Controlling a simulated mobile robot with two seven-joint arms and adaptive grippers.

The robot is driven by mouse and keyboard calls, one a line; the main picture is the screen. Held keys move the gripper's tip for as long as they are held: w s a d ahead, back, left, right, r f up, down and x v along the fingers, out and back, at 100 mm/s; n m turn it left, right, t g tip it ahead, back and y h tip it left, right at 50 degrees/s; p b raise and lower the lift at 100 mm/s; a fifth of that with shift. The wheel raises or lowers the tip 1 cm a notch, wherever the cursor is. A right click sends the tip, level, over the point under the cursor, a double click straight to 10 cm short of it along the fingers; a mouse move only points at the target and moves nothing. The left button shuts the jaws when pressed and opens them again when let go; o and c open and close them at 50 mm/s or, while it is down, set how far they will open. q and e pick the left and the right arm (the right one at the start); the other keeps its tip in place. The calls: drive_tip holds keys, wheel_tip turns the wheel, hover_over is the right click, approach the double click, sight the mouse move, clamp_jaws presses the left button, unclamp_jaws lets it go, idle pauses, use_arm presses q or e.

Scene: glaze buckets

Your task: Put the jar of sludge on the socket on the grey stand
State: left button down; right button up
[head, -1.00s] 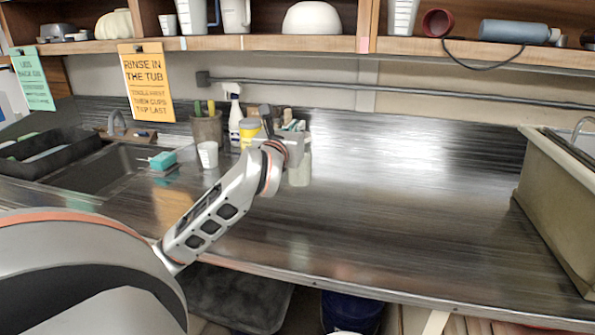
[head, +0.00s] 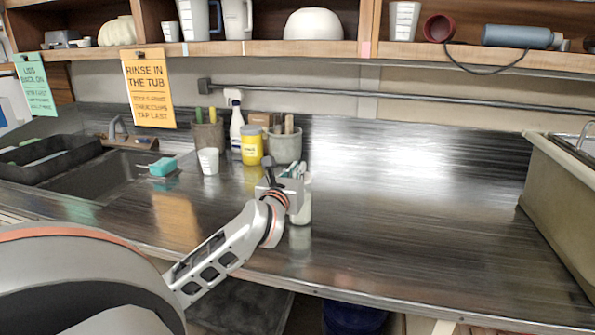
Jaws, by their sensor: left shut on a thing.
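My left gripper (head: 289,180) reaches over the metal counter and is shut on a pale jar (head: 302,210), which I take to be the jar of sludge. The jar is upright, and the gripper and wrist partly cover its upper part. A faint reflection shows below the jar; I cannot tell whether it touches the counter or hangs just above it. I do not make out the grey stand or its socket in the head view. My right gripper is not in view.
The metal counter (head: 420,220) is clear right of the jar, up to a beige tub (head: 560,195). A sink (head: 90,185) lies left.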

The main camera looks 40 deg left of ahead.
use_arm(q)
drive_tip(key=shift+r, duration=0.1)
drive_tip(key=c, duration=2.2)
unclamp_jaws()
drive_tip(key=shift+f, duration=0.2)
